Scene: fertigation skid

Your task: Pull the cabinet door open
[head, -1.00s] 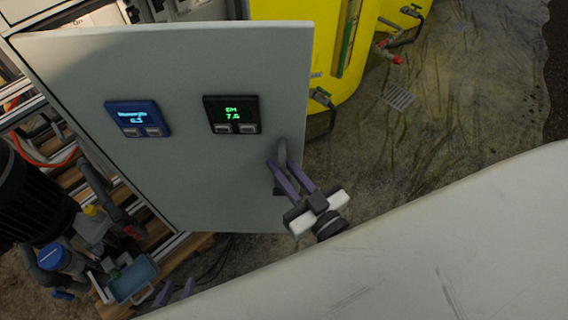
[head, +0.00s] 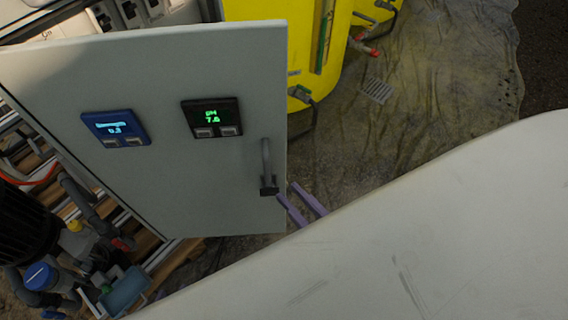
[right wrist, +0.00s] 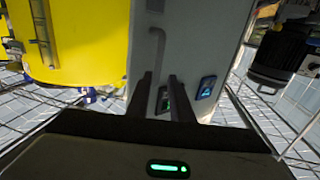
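The cabinet door (head: 190,185) is a pale grey panel in the head view, with a blue display and a black display on its face. Its dark upright handle (head: 267,165) is near its right edge; it also shows in the right wrist view (right wrist: 156,52), ahead of my fingers.
A yellow tank (head: 265,60) with valves and hoses stands behind the door to the right. Switch gear (head: 130,14) shows above the door's top edge. Pumps and pipes (head: 80,240) crowd the lower left. Open floor (head: 430,90) lies to the right.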

